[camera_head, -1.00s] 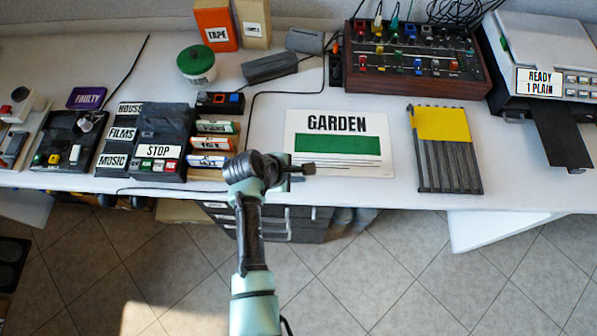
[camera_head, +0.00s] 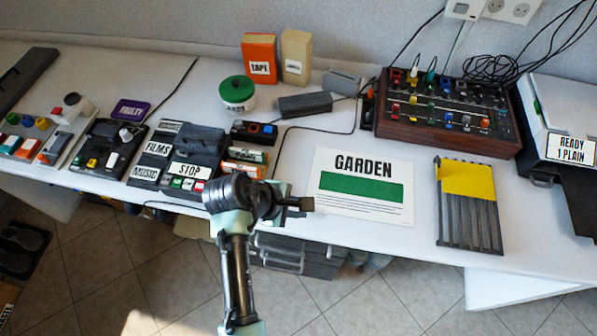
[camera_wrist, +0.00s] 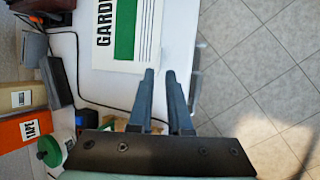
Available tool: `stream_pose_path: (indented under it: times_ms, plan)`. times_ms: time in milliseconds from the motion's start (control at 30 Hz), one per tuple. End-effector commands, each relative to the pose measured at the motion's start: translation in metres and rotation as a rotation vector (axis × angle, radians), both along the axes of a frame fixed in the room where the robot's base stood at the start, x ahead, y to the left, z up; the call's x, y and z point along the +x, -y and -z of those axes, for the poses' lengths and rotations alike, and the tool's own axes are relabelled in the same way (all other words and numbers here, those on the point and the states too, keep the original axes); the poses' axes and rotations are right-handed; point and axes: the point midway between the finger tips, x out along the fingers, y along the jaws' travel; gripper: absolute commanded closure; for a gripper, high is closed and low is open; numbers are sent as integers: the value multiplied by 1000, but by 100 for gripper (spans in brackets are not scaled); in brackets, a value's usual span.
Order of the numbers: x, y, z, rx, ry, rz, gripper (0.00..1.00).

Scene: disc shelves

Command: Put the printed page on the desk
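The printed page (camera_head: 360,211), white with "GARDEN" and a green block, lies flat on the desk (camera_head: 285,160) near its front edge. Its near part also shows in the wrist view (camera_wrist: 146,40). My gripper (camera_head: 308,204) is just left of the page's lower left corner in the head view, near the desk's front edge. In the wrist view its two fingers (camera_wrist: 159,72) have a narrow gap between them, with nothing held there. The exact height of the fingers above the desk is hard to tell.
A ribbed grey rack with a yellow piece (camera_head: 468,210) is right of the page. A mixer panel (camera_head: 445,115) stands behind it, and a printer reading "READY 1 PLAIN" (camera_head: 570,148) at right. A black cable crosses behind.

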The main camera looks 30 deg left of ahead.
Motion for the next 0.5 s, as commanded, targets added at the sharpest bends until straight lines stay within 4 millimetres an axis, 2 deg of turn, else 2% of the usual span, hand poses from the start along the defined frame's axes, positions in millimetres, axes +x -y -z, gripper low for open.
stream_pose_path:
  times_ms: [367,433,500]
  plan:
    - [0,-2,-9,14,12,8,83]
    - [14,-6,-23,70,63,38,83]
    - [38,-9,-52,181,160,97,83]
